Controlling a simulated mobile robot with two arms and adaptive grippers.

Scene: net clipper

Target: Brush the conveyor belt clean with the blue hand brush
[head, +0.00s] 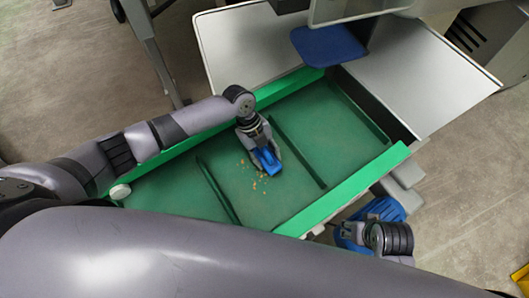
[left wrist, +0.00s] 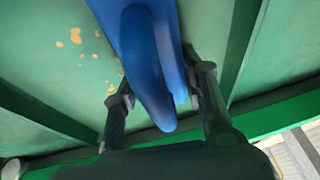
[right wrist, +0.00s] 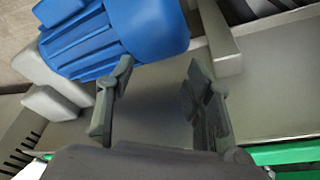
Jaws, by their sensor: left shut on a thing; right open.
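The green conveyor belt (head: 245,188) has raised dark cleats across it and bright green side rails. My left gripper (head: 262,152) is over the middle section of the belt, shut on the blue hand brush (head: 267,161). The brush also shows between the fingers in the left wrist view (left wrist: 145,60); its bristles are hidden, and I cannot tell whether they touch the belt. Tan crumbs (head: 260,182) lie on the belt beside and below the brush; some show in the left wrist view (left wrist: 75,35). My right gripper (right wrist: 160,95) is open and empty, outside the belt's right rail.
A blue motor (right wrist: 120,35) sits close to my right gripper, beside the conveyor frame. Grey metal panels (head: 415,75) and a blue flap (head: 328,45) stand at the far end. A round white object (head: 120,191) is at the near left rail. A cleat (head: 297,152) stands right of the brush.

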